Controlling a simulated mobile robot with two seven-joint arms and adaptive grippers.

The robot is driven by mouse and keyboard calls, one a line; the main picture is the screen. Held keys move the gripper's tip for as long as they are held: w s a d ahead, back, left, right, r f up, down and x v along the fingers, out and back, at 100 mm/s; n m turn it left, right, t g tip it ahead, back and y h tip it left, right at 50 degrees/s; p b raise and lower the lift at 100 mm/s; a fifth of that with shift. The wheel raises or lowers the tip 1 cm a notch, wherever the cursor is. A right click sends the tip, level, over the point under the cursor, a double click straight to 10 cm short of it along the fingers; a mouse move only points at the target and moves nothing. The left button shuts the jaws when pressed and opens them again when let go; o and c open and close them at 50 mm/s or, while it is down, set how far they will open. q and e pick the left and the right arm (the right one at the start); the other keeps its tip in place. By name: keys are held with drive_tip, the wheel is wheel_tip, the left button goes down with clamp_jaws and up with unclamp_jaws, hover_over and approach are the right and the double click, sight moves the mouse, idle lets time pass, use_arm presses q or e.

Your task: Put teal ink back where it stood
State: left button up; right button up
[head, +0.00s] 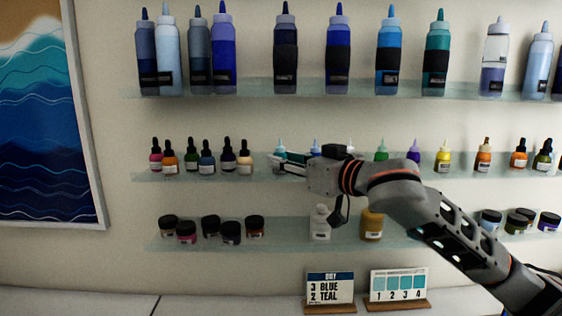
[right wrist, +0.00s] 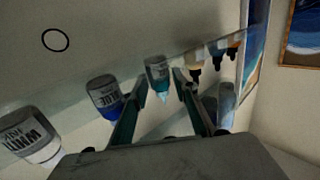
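The teal ink bottle (right wrist: 157,73) stands on the middle glass shelf (right wrist: 120,80), in the right wrist view, which shows the row upside down. In the head view its pale teal nozzle (head: 280,146) shows above my right gripper, which hides most of its body. My right gripper (head: 280,166) reaches in from the right at shelf height. Its fingers (right wrist: 160,90) are apart, one on each side of the teal bottle, with small gaps seeming to show. My left gripper is not in view.
Next to the teal bottle stand a blue ink bottle (right wrist: 104,97) and a white one (right wrist: 30,136). On its other side are dropper bottles (head: 245,160). Large bottles (head: 388,58) fill the upper shelf; jars (head: 231,232) stand below. A card (head: 330,287) reads 3 blue, 2 teal.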

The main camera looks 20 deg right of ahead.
drive_tip(key=b+v, duration=0.1)
drive_tip(key=v, duration=0.9)
drive_tip(key=shift+s, duration=0.1)
drive_tip(key=shift+d, duration=0.1)
